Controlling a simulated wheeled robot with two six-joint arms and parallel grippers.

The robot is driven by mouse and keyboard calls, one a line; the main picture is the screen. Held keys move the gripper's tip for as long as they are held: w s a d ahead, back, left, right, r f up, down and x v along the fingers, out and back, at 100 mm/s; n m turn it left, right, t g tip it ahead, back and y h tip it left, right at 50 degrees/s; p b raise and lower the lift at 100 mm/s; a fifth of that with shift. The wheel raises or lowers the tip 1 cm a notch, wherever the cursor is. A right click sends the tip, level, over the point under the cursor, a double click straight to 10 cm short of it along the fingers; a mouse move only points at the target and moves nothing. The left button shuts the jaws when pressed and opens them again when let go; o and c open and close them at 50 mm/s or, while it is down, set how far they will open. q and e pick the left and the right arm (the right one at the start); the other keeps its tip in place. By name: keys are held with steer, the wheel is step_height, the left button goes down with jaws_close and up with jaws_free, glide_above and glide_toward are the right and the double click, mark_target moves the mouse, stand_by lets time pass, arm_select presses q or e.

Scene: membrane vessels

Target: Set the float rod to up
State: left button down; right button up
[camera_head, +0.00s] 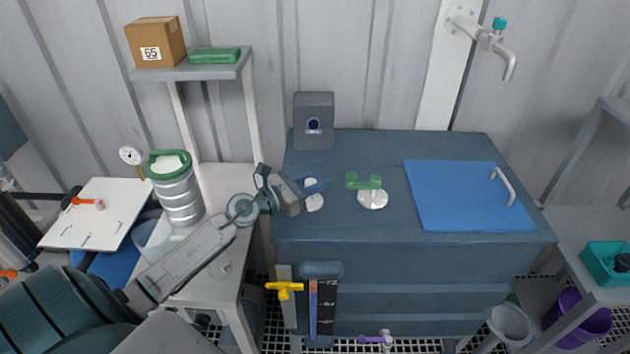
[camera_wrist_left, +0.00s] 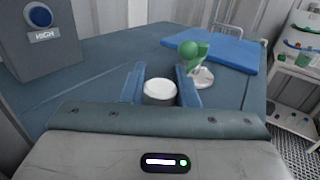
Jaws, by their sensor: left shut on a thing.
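My left gripper (camera_head: 314,190) reaches over the left part of the blue-grey vessel top. In the left wrist view its two blue fingers (camera_wrist_left: 160,90) are shut on the float rod (camera_wrist_left: 160,89), which shows as a white round cap over a dark body. In the head view a white round piece (camera_head: 315,204) shows just below the fingers; the rest is hidden by the gripper. A grey box (camera_head: 314,110) with a dark blue round face stands behind; in the wrist view the box (camera_wrist_left: 40,50) bears the word HIGH. My right gripper is not in view.
A green-handled valve on a white base (camera_head: 373,198) stands right of my gripper. A blue hatch (camera_head: 465,195) with a handle lies farther right on the vessel (camera_head: 340,222). A shelf (camera_head: 195,70) and a metal canister (camera_head: 180,195) are at left.

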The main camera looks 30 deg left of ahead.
arm_select(q)
step_height(320, 180, up, 6)
steer(key=p, duration=0.4)
steer(key=shift+f, duration=0.25)
steer(key=c, duration=1.2)
jaws_free()
steer(key=shift+w, duration=0.1)
steer(key=shift+c, duration=0.2)
steer(key=shift+o, duration=0.6)
steer(key=shift+w+d+f, duration=0.1)
steer(key=shift+f, duration=0.05)
